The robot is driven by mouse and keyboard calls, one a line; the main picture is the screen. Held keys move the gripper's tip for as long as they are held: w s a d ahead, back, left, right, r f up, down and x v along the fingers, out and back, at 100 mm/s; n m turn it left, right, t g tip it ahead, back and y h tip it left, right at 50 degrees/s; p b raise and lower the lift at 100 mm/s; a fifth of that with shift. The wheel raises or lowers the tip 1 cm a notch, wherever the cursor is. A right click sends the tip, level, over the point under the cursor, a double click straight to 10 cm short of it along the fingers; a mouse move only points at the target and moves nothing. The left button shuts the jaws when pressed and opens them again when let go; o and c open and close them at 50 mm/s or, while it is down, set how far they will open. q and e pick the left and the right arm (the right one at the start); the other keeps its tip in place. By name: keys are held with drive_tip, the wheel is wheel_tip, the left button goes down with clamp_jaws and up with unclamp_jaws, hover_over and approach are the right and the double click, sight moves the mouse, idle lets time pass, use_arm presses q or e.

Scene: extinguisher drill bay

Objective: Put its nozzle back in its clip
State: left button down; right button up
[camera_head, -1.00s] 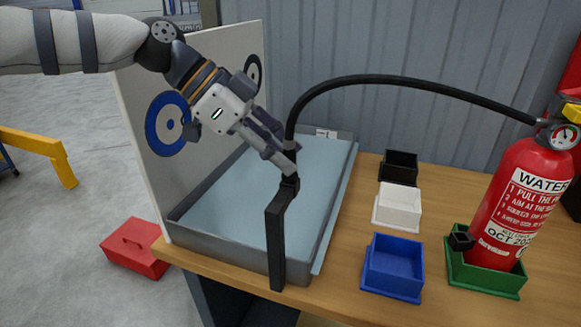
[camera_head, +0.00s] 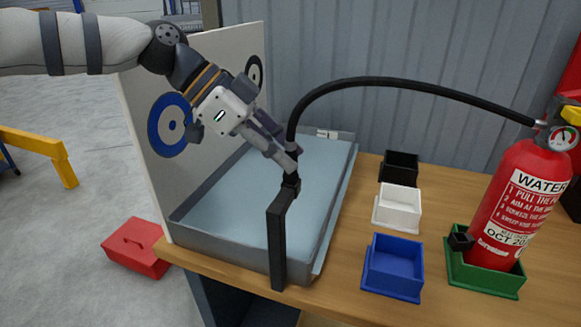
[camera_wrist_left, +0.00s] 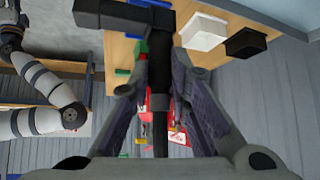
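The red extinguisher (camera_head: 520,205) stands in a green holder (camera_head: 503,289) at the right end of the workbench. Its black hose (camera_head: 400,82) arches left to the black nozzle (camera_head: 277,240), whose long body hangs downward in front of the tray. My left gripper (camera_head: 288,160) is shut on the upper end of the nozzle by the hose; the wrist view shows the nozzle (camera_wrist_left: 108,16) beyond the fingertips. A small black clip (camera_head: 460,240) sits at the extinguisher's lower left, empty and well apart from the nozzle. My right gripper is not visible; part of my right arm shows in the wrist view.
Blue (camera_head: 393,268), white (camera_head: 399,208) and black (camera_head: 400,165) bins stand between tray and extinguisher. The grey tray (camera_head: 215,250) lies under my left gripper, with a target board (camera_head: 150,130) behind it. A red toolbox (camera_head: 136,247) is on the floor.

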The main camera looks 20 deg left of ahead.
use_arm(q)
wheel_tip(320, 180, up, 5)
drive_tip(key=shift+r+p, duration=0.1)
drive_tip(key=shift+p, duration=0.55)
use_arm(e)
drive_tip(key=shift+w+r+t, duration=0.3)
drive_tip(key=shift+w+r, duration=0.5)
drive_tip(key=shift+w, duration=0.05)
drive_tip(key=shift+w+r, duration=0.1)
use_arm(q)
drive_tip(key=shift+d, duration=0.3)
drive_tip(key=w+d+b, duration=0.1)
drive_tip(key=w+d, duration=0.1)
drive_tip(key=d, duration=0.8)
drive_tip(key=w+d+b, duration=0.1)
drive_tip(key=w+d, duration=0.2)
drive_tip(key=d, duration=0.7)
drive_tip(key=w+d+b, duration=0.1)
drive_tip(key=w+d, duration=0.1)
drive_tip(key=d, duration=0.9)
drive_tip(key=shift+w+f, duration=0.35)
drive_tip(key=f, duration=0.5)
drive_tip(key=f+b, duration=0.1)
drive_tip(key=f, duration=0.4)
drive_tip(key=f+b, duration=0.1)
drive_tip(key=f, duration=0.4)
drive_tip(key=shift+a, duration=0.3)
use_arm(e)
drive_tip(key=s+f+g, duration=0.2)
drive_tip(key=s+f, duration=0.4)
